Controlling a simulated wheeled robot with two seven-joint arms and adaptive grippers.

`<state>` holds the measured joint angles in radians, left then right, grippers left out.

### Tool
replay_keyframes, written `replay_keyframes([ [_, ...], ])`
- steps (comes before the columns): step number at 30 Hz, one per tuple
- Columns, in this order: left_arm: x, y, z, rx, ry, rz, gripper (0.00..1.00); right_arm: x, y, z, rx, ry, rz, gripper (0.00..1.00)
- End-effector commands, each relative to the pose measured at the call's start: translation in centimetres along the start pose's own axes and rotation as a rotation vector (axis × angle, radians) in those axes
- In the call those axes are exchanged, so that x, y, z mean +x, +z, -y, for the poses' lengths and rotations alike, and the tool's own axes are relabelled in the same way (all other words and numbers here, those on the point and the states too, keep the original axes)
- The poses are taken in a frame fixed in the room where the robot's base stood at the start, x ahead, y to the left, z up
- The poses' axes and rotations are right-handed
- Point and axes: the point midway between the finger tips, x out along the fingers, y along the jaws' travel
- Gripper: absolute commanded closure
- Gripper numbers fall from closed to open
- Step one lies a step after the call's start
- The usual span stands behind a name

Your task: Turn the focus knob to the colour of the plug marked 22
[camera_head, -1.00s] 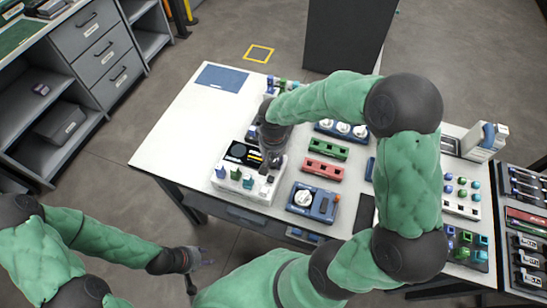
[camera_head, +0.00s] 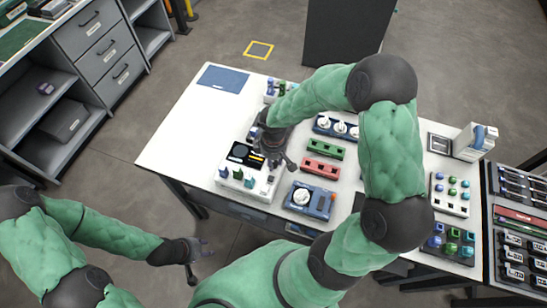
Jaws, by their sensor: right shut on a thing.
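My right gripper (camera_head: 280,164) is shut, low over the right side of a white device (camera_head: 232,188) with a dark screen (camera_head: 244,154). What it grips is hidden by its fingers. Along the device's front edge stand small coloured pieces, including a blue one (camera_head: 223,172) and a green one (camera_head: 237,174). A blue box with a white round knob (camera_head: 301,196) sits to the right of the device. No number 22 is readable, and I cannot tell which knob is the focus knob. My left gripper (camera_head: 203,258) is open and empty, off the table's front left edge.
Green (camera_head: 325,149) and red (camera_head: 321,168) blocks lie right of the gripper. A blue unit with white knobs (camera_head: 337,126) is behind them. Trays of coloured pegs (camera_head: 450,194) stand at the right. A blue mat (camera_head: 223,79) lies on the clear far-left tabletop.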

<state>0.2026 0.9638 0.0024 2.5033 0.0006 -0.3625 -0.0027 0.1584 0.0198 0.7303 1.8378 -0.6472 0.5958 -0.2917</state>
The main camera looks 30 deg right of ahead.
Motion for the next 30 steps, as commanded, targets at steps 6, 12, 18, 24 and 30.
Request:
replay_keyframes([
  [6,-1.1,0.0,-0.4,0.0,0.0,0.0,0.6,-0.1,0.1,0.1,-0.148,-0.003,0.002,1.0],
  [12,-1.6,0.1,-0.6,0.0,0.0,0.0,0.6,0.0,0.0,0.1,-0.237,-0.003,0.002,1.0],
  [18,-1.8,0.1,-0.6,0.0,0.0,0.0,0.6,0.1,0.1,0.1,-0.278,-0.002,0.002,1.0],
  [24,-1.8,0.1,-0.6,0.0,0.0,0.0,0.6,0.1,0.1,0.1,-0.288,-0.002,0.002,1.0],
  [30,-1.8,0.1,-0.6,0.0,0.0,0.0,0.6,0.1,0.1,0.1,-0.288,-0.002,0.002,1.0],
])
